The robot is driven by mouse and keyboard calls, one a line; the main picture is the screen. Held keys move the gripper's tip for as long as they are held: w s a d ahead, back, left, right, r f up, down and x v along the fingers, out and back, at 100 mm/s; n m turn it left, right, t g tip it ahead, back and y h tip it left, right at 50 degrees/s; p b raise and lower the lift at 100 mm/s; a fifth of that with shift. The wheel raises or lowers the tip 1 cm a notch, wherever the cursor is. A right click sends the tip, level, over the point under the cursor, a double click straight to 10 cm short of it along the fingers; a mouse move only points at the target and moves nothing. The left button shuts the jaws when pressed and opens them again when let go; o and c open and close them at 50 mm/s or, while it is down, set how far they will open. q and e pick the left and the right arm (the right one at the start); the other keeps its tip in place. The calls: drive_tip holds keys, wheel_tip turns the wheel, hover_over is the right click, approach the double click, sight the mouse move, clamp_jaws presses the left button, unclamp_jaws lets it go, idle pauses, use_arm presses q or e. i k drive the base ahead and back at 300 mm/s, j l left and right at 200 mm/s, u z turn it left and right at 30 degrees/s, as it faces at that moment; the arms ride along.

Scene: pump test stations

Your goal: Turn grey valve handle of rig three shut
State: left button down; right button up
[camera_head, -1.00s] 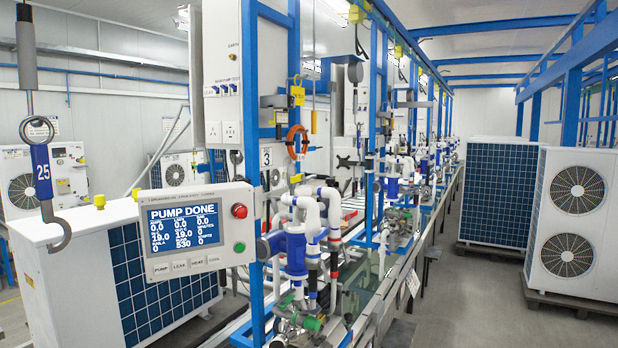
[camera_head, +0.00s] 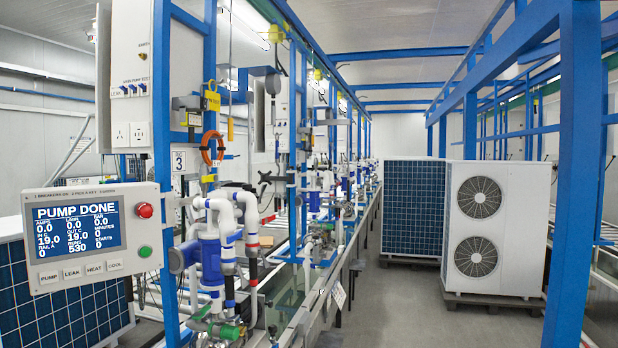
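A plate with the number 3 (camera_head: 179,160) is fixed to a blue post at the left, marking rig three. Beside and below it stands the rig's pipework, with white bent pipes (camera_head: 222,205) and a blue cylindrical body (camera_head: 211,262). A rounded blue-grey part (camera_head: 177,261) sticks out to the left of that body. A green handle (camera_head: 226,331) shows low on the rig. I cannot clearly pick out a grey valve handle among the small fittings at the bottom edge. Neither of my grippers is in view.
A control panel (camera_head: 93,270) reading PUMP DONE stands at the left, in front of a blue-grid unit (camera_head: 65,318). More rigs line the bench into the distance. White fan units (camera_head: 492,225) on dark pallets and a blue post (camera_head: 573,180) stand right. The grey aisle floor (camera_head: 395,310) between is clear.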

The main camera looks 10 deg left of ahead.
sight(218, 184)
drive_tip(key=i+l+z, duration=0.35)
drive_tip(key=i, duration=0.2)
drive_tip(key=i+z, duration=0.4)
drive_tip(key=i, duration=2.55)
drive_tip(key=i+u, duration=0.3)
drive_tip(key=i, duration=0.2)
drive_tip(key=i+l+u, duration=0.25)
drive_tip(key=i, duration=0.25)
drive_tip(key=i+l+u, duration=0.3)
drive_tip(key=i, duration=0.2)
